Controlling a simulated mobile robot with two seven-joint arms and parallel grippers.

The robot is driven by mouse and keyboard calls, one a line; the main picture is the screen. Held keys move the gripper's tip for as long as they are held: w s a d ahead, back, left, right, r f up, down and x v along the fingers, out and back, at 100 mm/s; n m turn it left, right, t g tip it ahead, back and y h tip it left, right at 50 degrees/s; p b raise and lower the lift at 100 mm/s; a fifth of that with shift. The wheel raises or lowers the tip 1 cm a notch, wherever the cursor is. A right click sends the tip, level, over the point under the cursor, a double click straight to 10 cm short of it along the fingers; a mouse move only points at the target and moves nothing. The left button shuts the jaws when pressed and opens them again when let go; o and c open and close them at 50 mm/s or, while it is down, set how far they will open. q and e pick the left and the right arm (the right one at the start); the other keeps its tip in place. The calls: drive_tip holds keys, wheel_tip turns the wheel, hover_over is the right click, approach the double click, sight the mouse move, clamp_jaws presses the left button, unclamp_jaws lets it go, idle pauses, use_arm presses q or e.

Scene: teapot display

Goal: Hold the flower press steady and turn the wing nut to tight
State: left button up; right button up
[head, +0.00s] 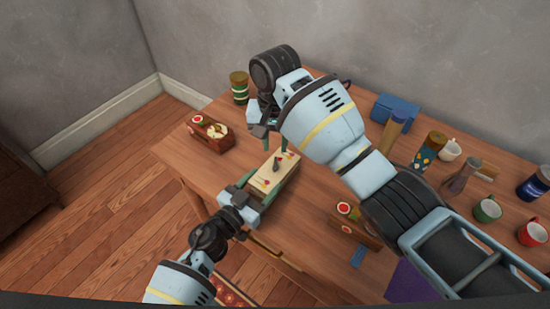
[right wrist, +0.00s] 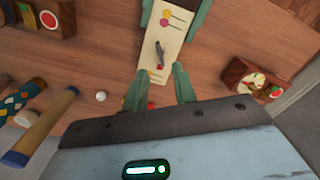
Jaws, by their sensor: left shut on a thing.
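The flower press (head: 267,184) is a cream board with coloured flower pictures, lying near the table's front edge. Its dark wing nut (head: 276,164) stands at the middle of the top; it also shows in the right wrist view (right wrist: 159,50), lying roughly along the board. My left gripper (head: 255,194) is shut on the press, one finger on each side of its near end. My right gripper (right wrist: 160,85) is open and empty, its fingers spread over the other end of the press, short of the wing nut.
A wooden box with a dial (head: 207,133) stands to the left, another (head: 357,222) to the right. A green jar (head: 239,88), blue box (head: 397,107), tan cylinder (head: 393,132), patterned cylinder (head: 430,149) and several mugs stand along the back and right. Table left of the press is clear.

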sight(275, 163)
wheel_tip(275, 163, down, 7)
drive_tip(key=shift+r, duration=0.15)
drive_tip(key=shift+c, duration=0.2)
clamp_jaws()
